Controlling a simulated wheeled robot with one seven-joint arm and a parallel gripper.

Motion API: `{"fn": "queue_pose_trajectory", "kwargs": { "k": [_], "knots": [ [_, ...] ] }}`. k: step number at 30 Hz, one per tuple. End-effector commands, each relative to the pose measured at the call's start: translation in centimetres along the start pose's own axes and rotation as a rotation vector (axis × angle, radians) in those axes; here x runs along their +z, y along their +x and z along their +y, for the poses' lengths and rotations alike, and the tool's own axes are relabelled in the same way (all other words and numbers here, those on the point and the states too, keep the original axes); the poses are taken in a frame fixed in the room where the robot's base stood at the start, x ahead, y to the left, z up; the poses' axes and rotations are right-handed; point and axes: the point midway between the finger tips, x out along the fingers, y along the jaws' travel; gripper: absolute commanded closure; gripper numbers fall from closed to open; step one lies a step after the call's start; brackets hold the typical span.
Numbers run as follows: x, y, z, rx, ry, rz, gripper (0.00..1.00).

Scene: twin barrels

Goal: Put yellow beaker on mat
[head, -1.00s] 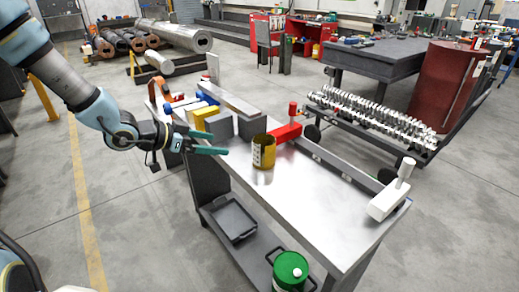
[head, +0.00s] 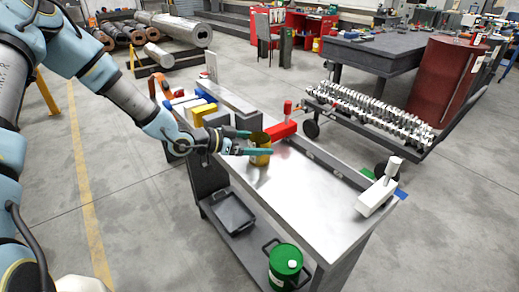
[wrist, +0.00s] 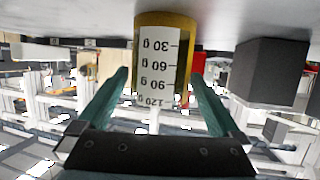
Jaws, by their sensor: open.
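The yellow beaker (head: 260,160) stands upright on the metal bench top. In the wrist view the beaker (wrist: 157,50) appears upside down, with a white scale label facing the camera. My gripper (head: 260,142) is open, its green fingers reaching to the beaker from the left. In the wrist view the fingers of my gripper (wrist: 160,76) lie on either side of the beaker, with a gap showing on both sides. A small blue patch (head: 401,195) shows at the right end of the bench, partly hidden; I cannot tell if it is the mat.
A red clamp-like tool (head: 282,128) stands just behind the beaker. A white block with a handle (head: 378,196) is near the bench's right end. Grey blocks (head: 216,118) are at the left. The bench top (head: 310,195) between beaker and white block is clear.

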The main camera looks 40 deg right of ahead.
Motion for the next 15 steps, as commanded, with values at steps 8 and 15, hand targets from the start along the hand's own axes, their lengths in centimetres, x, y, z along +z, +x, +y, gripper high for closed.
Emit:
{"fn": "queue_pose_trajectory", "kwargs": {
  "k": [8,15],
  "knots": [
    [0.08,0.96,0.0,0.0,-0.001,-0.001,0.0],
    [0.06,0.93,0.0,0.0,0.0,-0.001,0.19]
  ]
}}
